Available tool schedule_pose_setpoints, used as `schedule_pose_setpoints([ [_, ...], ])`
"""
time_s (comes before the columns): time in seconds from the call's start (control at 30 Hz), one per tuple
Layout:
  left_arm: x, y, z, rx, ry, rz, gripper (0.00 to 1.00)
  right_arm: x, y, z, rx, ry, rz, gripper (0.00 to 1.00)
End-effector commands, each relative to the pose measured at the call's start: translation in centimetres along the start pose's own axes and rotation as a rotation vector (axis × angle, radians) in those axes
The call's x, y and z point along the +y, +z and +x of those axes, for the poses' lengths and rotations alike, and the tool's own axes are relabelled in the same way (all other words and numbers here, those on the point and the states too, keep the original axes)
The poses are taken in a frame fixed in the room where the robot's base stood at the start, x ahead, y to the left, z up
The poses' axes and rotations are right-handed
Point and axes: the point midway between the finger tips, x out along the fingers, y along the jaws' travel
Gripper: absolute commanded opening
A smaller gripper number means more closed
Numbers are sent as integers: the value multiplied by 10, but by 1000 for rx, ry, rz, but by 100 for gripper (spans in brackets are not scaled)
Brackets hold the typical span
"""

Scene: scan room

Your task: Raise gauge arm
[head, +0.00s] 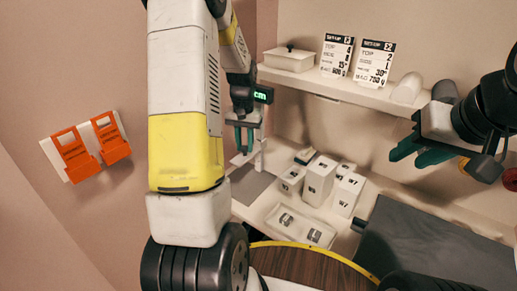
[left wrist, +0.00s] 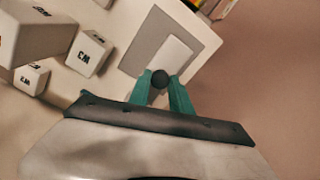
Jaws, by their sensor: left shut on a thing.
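The gauge stands at the back of the lower shelf, with a green-lit display reading "cm" (head: 262,95) and a grey base plate (head: 250,186). The left wrist view also shows the grey plate (left wrist: 133,62) with the pale gauge arm (left wrist: 175,55) above it. A dark round knob (left wrist: 160,77) sits between my left fingertips. My left gripper (head: 245,138) is shut on this knob; its teal fingers also show in the left wrist view (left wrist: 162,90). My right gripper (head: 418,152) is open and empty in the air at the right, away from the gauge.
Several white marked blocks (head: 320,178) stand right of the gauge. A white tray (head: 300,228) lies in front of them. An upper shelf (head: 340,88) holds a lidded box (head: 289,59) and two printed cards (head: 374,63). Orange holders (head: 80,150) hang on the left wall.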

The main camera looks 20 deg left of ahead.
Motion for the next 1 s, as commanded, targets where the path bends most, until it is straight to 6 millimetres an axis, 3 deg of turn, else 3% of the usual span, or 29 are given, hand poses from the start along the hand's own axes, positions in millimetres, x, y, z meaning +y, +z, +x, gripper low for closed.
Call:
schedule_pose_setpoints([
  [0.2,0,0,-53,2,0,-1,0,0,0,0,0,0,0,36],
  [0.4,0,0,-81,-2,0,0,0,0,0,0,0,0,0,36],
  [0.9,0,0,-92,1,0,0,0,0,0,0,0,0,0,36],
  [0.93,0,0,-93,1,0,0,31,0,0,0,0,0,0,36],
  [1.0,0,0,-92,1,0,0,45,0,0,0,0,0,0,36],
])
